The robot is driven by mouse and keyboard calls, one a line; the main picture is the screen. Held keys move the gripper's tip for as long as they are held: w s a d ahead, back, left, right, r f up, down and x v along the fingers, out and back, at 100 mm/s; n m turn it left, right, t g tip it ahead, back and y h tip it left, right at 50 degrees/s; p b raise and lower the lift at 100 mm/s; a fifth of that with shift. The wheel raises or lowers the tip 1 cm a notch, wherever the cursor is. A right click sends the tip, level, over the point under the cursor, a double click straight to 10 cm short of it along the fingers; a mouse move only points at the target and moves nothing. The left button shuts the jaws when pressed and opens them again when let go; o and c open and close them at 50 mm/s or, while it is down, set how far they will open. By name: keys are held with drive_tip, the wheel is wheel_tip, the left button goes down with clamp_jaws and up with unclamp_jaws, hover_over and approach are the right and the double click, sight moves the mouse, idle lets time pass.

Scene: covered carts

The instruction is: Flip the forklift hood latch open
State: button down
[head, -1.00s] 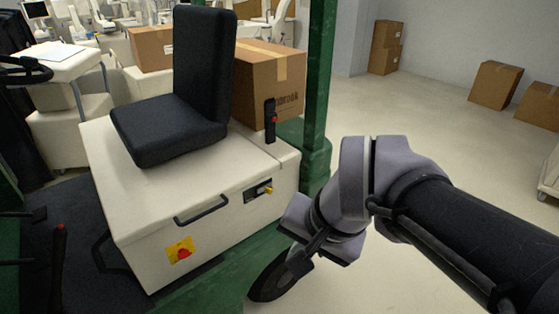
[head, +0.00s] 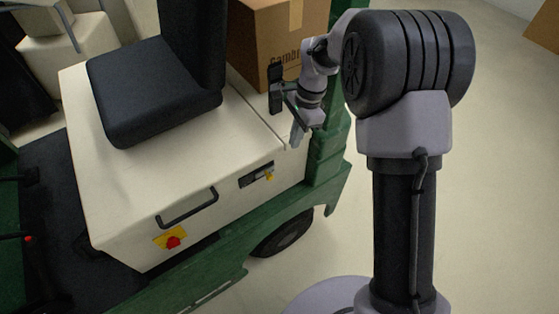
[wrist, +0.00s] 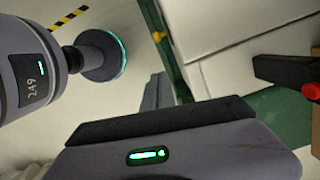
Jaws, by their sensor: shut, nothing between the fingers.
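The forklift hood (head: 225,125) is a cream box under the black seat. Its latch (head: 257,175) is a dark plate with a small yellow tip, set in the side face near the right corner. In the wrist view a yellow tip (wrist: 158,36), likely the latch's, shows at the hood's edge. My gripper (head: 297,136) is shut and empty, pointing down beside the hood's right rear corner, above and right of the latch and apart from it. Its grey fingers (wrist: 155,92) show in the wrist view. Whether the latch is flipped is too small to tell.
A black handle (head: 188,209) and a red knob on a yellow plate (head: 170,239) lie left of the latch. A black lever (head: 275,88) stands close behind my gripper; it shows in the wrist view (wrist: 285,72) too. A green post and cardboard box (head: 265,40) are behind.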

drive_tip(key=s+a+f+b, duration=0.2)
drive_tip(key=a+f+b, duration=0.3)
drive_tip(key=f, duration=0.6)
drive_tip(key=shift+f, duration=0.35)
drive_tip(key=s+a, duration=0.2)
drive_tip(key=a, duration=0.1)
drive_tip(key=shift+s+a, duration=0.15)
drive_tip(key=shift+s, duration=0.05)
drive_tip(key=w+d+r+p, duration=0.2)
drive_tip(key=d+r+p, duration=0.3)
drive_tip(key=r, duration=0.6)
drive_tip(key=shift+w+r, duration=0.15)
drive_tip(key=shift+r, duration=0.25)
